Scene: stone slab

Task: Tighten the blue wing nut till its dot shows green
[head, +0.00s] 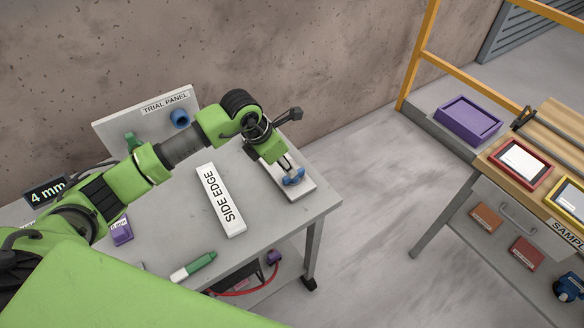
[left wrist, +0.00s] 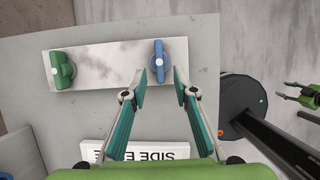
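The blue wing nut (head: 294,178) stands on a pale stone plate (head: 303,191) near the table's right edge. In the left wrist view, the blue wing nut (left wrist: 158,60) lies lengthwise up the picture, with a white dot at its middle. A green wing nut (left wrist: 62,70) sits at the plate's other end, also with a white dot. My left gripper (left wrist: 161,76) is open, its fingertips close to the blue nut's near end, one to each side; contact cannot be told. My right gripper (left wrist: 286,98) is open and empty at the right edge of that view.
A white SIDE EDGE block (head: 221,200) lies left of the plate. A TRIAL PANEL board (head: 147,120) stands behind, with a 4 mm display (head: 45,189) at left. Floor right of the table is clear.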

